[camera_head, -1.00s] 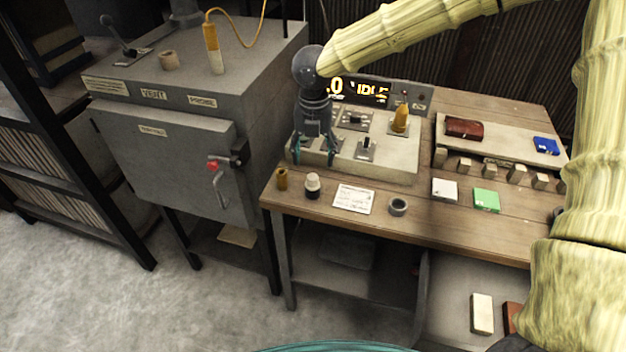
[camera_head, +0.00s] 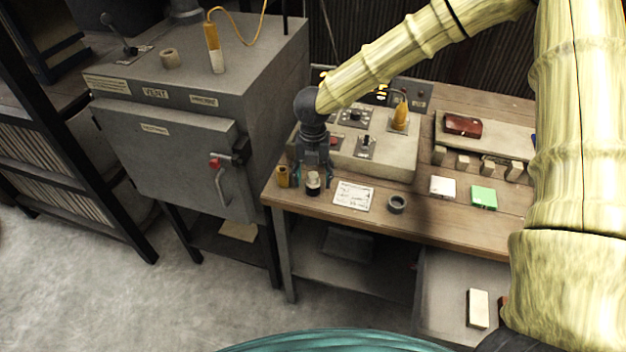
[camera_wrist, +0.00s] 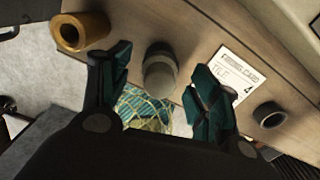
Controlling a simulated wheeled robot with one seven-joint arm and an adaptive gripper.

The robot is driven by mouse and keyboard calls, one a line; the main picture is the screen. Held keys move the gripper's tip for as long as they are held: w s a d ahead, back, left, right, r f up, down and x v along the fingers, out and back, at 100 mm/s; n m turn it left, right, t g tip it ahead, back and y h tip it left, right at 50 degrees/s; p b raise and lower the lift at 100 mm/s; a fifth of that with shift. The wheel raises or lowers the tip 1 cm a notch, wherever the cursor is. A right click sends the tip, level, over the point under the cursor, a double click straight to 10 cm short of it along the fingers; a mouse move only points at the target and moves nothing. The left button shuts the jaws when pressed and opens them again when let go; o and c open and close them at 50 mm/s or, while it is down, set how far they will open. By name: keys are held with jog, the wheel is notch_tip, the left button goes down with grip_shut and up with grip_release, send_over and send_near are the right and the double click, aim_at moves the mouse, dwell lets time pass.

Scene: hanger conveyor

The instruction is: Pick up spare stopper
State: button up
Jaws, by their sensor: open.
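The spare stopper appears to be the small round piece with a pale and a dark part (camera_head: 313,189), upright near the front left edge of the wooden table. In the wrist view it (camera_wrist: 160,72) shows between my fingers. My gripper (camera_head: 312,177) points down over it, with teal fingers open on either side. I see no clear contact between the fingers and the piece. In the wrist view the fingertips (camera_wrist: 158,70) are spread apart with a gap on each side of it.
A brass-coloured hollow cylinder (camera_head: 282,177) stands close to the left. A printed card (camera_head: 353,195) and a dark ring (camera_head: 397,204) lie to the right. The control box (camera_head: 385,160) rises behind. A grey cabinet (camera_head: 165,155) stands left of the table (camera_head: 450,225).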

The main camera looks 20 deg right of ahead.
jog(key=c, duration=1.1)
jog(key=shift+c, duration=0.2)
